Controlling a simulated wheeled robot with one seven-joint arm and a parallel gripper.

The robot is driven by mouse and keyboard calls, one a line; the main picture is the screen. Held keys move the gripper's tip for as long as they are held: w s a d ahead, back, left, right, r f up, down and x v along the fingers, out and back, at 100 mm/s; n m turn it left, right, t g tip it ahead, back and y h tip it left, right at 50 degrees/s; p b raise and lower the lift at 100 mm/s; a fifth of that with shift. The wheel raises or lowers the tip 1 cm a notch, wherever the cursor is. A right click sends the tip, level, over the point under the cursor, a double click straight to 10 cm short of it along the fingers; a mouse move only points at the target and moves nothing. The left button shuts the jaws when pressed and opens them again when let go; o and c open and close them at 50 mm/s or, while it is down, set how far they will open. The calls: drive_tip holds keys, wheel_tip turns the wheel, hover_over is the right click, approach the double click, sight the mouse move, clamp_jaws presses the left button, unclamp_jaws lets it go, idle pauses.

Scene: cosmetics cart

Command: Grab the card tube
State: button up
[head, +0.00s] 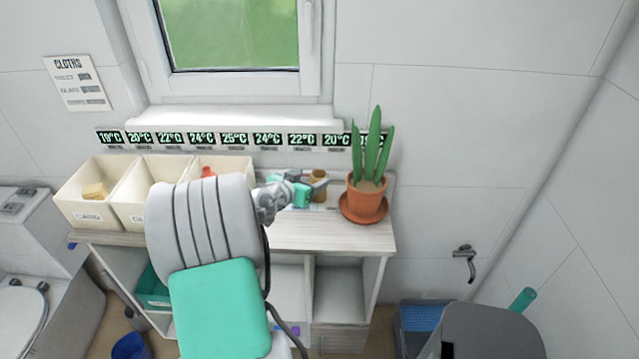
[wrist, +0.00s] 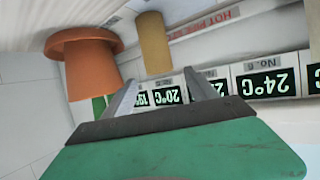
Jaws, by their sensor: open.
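The card tube (head: 319,186) is a small tan-brown cylinder standing upright on the cart top, left of the potted plant. In the wrist view, which is turned upside down, the tube (wrist: 154,42) hangs from the upper edge, beyond my fingertips and roughly in line with the gap between them. My gripper (head: 308,181) is open and beside the tube on its left in the head view. In the wrist view my gripper (wrist: 162,78) has its two grey fingers spread with nothing between them. Contact with the tube does not show.
A terracotta pot (head: 367,198) with a spiky plant stands on a saucer (head: 362,217) close to the tube's right. Cream bins (head: 92,212) line the cart's left side. Temperature labels (head: 234,139) run along the wall behind. The cart top's front right (head: 330,236) is clear.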

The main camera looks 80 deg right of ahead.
sight(322, 173)
drive_tip(key=x, duration=0.3)
drive_tip(key=shift+d+f+p, duration=0.1)
drive_tip(key=shift+d+p, duration=0.15)
drive_tip(key=shift+p, duration=0.05)
drive_tip(key=shift+a, duration=0.1)
clamp_jaws()
idle(0.3)
